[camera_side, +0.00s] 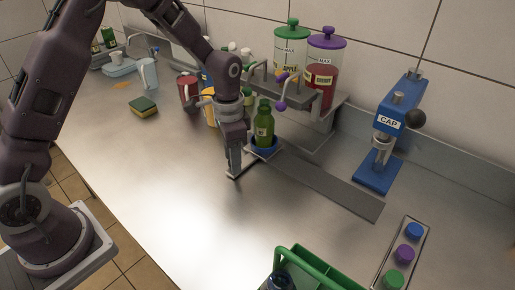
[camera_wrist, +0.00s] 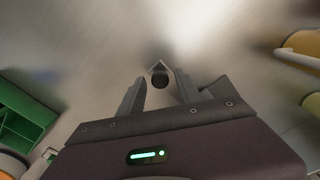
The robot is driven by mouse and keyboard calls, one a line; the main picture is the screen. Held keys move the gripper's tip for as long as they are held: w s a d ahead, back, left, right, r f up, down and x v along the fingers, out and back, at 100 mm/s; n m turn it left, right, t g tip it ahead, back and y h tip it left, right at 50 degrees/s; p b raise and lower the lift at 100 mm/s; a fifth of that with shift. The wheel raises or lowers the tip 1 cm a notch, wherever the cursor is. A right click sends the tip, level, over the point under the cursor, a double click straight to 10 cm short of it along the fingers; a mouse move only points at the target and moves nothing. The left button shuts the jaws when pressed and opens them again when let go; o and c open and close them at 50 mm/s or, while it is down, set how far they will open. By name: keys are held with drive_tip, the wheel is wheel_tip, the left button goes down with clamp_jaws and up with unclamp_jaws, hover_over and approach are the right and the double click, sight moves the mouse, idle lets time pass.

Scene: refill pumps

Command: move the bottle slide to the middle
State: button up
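The bottle slide is a blue round holder (camera_side: 261,150) at the left end of a flat dark grey track (camera_side: 325,186). A green bottle (camera_side: 264,127) stands upright in the holder, under the dispensers. My gripper (camera_side: 233,176) points down just to the left of the holder, low over the steel counter. In the wrist view its two fingers (camera_wrist: 161,90) are apart. I cannot tell whether the fingers touch the knob. The holder and bottle are hidden in the wrist view.
Dispensers with green (camera_side: 291,45) and purple (camera_side: 326,60) lids stand behind the holder. A blue CAP press (camera_side: 379,170) stands beyond the track. A cap tray (camera_side: 425,238) and a green crate (camera_side: 322,270) lie at front right. Mugs and a sponge (camera_side: 143,107) are at left.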

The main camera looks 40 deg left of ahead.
clamp_jaws()
drive_tip(key=shift+d, duration=9.2)
drive_tip(key=shift+d, duration=0.25)
drive_tip(key=shift+o, duration=1.4)
unclamp_jaws()
wheel_tip(320, 180, up, 7)
